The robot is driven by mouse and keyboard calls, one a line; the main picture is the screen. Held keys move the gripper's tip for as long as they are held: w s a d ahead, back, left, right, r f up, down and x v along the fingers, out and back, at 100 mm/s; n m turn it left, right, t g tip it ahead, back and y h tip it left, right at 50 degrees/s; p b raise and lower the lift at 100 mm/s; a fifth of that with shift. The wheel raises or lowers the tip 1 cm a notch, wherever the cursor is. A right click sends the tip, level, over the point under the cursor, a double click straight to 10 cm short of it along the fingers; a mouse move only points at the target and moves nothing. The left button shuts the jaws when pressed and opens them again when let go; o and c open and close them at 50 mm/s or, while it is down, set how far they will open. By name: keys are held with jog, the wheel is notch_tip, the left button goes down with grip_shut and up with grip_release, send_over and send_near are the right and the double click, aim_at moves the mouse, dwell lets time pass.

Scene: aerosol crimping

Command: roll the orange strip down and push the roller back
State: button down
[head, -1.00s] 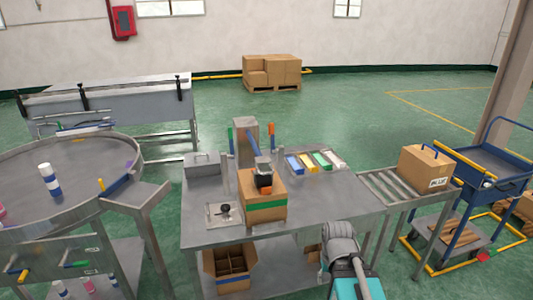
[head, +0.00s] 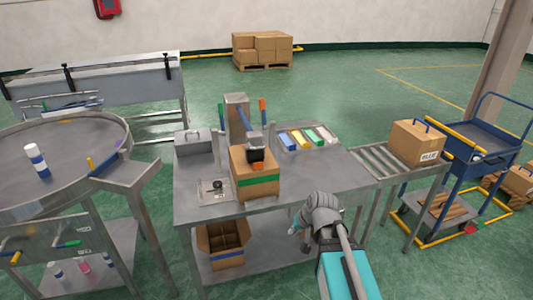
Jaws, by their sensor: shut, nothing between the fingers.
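A brown carton (head: 254,187) with a green band stands on the metal workbench. A dark roller device (head: 256,151) sits at the top of the carton, with a small patch of orange strip (head: 257,166) below it on the front face. How far the strip is pressed down is too small to tell. My arm rises at the lower right, in front of the bench. My gripper (head: 295,230) is small at the left end of the folded arm, near the bench's front edge. It is shut and empty, apart from the carton and the roller.
A metal post (head: 237,122) stands behind the carton, with a lidded grey box (head: 193,141) to its left. Coloured pads lie behind right. A roller conveyor (head: 380,162) bears another carton (head: 418,143). A round table (head: 75,145) stands left. The bench's right front is clear.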

jog(key=w+a+r+m+t+y+b, duration=0.3)
jog(key=w+a+r+t+y, duration=0.3)
jog(key=w, duration=0.4)
jog(key=w+d+r+m+t+h+b, duration=0.1)
jog(key=w+r+m+t+h, duration=0.3)
jog(key=w+m+t, duration=0.4)
jog(key=shift+w+d+r+m+h+b, duration=0.2)
jog(key=shift+w+r+m+h+b, duration=0.4)
jog(key=shift+m, duration=1.2)
jog(key=shift+s+f, duration=0.15)
jog(key=shift+f, duration=0.1)
jog(key=shift+w+a, duration=0.1)
jog(key=shift+w, duration=0.1)
jog(key=x, duration=1.3)
jog(key=shift+w+a, duration=0.2)
jog(key=shift+w, duration=0.05)
jog(key=shift+w, duration=0.15)
